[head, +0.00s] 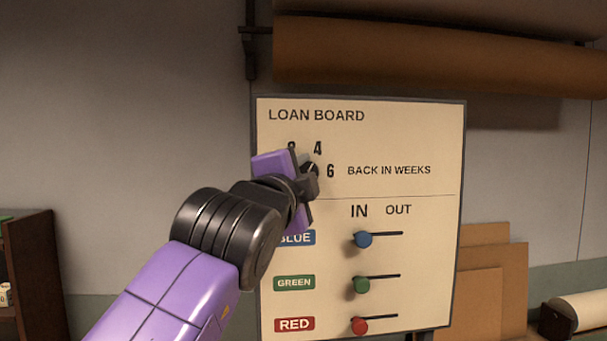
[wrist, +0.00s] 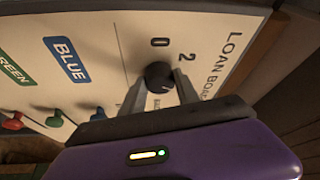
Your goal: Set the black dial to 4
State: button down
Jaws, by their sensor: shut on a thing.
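The black dial (wrist: 158,76) is a round knob on the upper left of the cream loan board (head: 410,137). In the wrist view my gripper (wrist: 158,88) has one finger on each side of the dial and is shut on it. In the head view my gripper (head: 311,177) covers most of the dial. The figures 4 (head: 318,149) and 6 (head: 330,171) show beside it there. In the wrist view the figures 0 (wrist: 159,43) and 2 (wrist: 187,57) show. I cannot tell which figure the dial points to.
Below the dial are blue (head: 363,240), green (head: 361,285) and red (head: 359,326) slider knobs, all at the IN side. A brown roll (head: 430,55) hangs above the board. A dark shelf (head: 35,270) stands at far left.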

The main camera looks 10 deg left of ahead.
jog(key=c, duration=0.9)
grip_release()
jog(key=s+f+b, duration=0.1)
jog(key=s, duration=0.6)
jog(key=shift+s+a+b, duration=0.35)
jog(key=shift+a, duration=0.05)
